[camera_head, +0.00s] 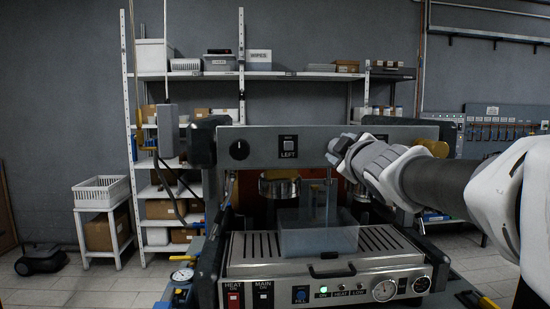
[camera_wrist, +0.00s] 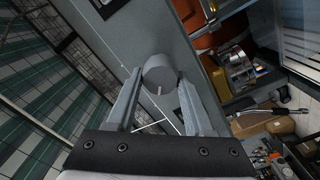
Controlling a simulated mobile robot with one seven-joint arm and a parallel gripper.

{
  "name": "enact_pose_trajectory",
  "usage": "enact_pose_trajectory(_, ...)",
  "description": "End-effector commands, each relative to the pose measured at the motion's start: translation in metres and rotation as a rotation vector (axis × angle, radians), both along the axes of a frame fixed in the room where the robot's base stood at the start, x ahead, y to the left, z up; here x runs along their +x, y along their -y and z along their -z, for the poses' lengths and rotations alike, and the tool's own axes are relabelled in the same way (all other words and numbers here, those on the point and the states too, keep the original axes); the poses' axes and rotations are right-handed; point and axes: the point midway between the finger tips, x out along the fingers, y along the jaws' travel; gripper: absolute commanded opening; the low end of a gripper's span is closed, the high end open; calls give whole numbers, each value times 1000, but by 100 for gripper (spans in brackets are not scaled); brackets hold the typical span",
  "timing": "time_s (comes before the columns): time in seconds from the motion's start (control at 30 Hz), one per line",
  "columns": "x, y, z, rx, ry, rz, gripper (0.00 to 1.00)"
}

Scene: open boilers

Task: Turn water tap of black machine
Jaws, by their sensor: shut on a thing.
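The black machine (camera_head: 262,134) stands in the middle of the head view, with a grey upper panel over a drip tray. My gripper (camera_head: 334,152) is at the right part of this panel, coming in from the right. In the wrist view a grey round knob (camera_wrist: 160,73), which looks like the tap, sits on the panel between the two fingers of my gripper (camera_wrist: 160,88). The fingers are shut on the knob. In the head view my gripper hides this knob. A black knob (camera_head: 239,150) is on the panel's left, beside a switch (camera_head: 289,146) marked LEFT.
A clear container (camera_head: 318,238) stands on the slotted drip tray (camera_head: 255,248). The front panel below has switches, a lit green lamp (camera_head: 322,289) and gauges (camera_head: 385,290). A shelf rack (camera_head: 250,75) stands behind. A white basket (camera_head: 101,189) is at the left.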

Motion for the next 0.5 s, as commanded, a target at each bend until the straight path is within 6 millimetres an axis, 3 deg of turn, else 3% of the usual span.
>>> enact_pose_trajectory(0.5, 0, 0, 4, -461, 20, 1, 0)
